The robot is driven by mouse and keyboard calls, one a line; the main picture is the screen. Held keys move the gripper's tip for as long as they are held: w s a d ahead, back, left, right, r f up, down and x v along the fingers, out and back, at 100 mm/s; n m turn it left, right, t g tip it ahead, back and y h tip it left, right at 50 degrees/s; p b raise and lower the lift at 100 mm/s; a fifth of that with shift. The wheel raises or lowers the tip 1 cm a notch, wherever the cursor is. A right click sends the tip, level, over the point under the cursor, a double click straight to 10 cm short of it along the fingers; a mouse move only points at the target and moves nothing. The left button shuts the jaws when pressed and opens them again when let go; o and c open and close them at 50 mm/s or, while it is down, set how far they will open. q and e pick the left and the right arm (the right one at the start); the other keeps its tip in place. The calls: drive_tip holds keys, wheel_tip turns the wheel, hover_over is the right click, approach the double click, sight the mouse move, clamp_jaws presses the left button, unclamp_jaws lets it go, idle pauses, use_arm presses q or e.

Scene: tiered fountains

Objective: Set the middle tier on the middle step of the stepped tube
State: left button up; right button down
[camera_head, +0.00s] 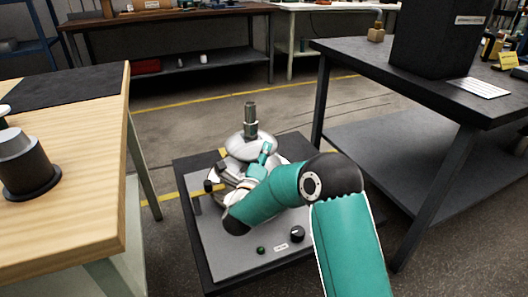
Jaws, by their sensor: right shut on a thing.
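The stepped tube (250,112) stands upright on a grey base unit in the middle of the view. A pale, shiny domed tier, which looks like the middle tier (243,146), sits around the tube below its top. My right gripper (264,154) is shut on this tier at its near right edge. The gripper and wrist cover part of the tier and the lower tube. I cannot tell whether the tier rests on the step. A wider shiny tier (217,174) shows partly beneath it. My left gripper is out of view.
The base unit (213,238) has a knob and a green button at its front. A wooden table (85,150) stands left with a dark cylindrical thing (27,172) on it. A dark table (440,93) at right carries a black box (430,38). Open floor lies behind the base.

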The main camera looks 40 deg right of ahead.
drive_tip(key=shift+f, duration=0.5)
drive_tip(key=c, duration=0.9)
unclamp_jaws()
drive_tip(key=shift+o, duration=0.2)
drive_tip(key=shift+s+a, duration=0.1)
drive_tip(key=v, duration=1.2)
drive_tip(key=shift+f, duration=0.1)
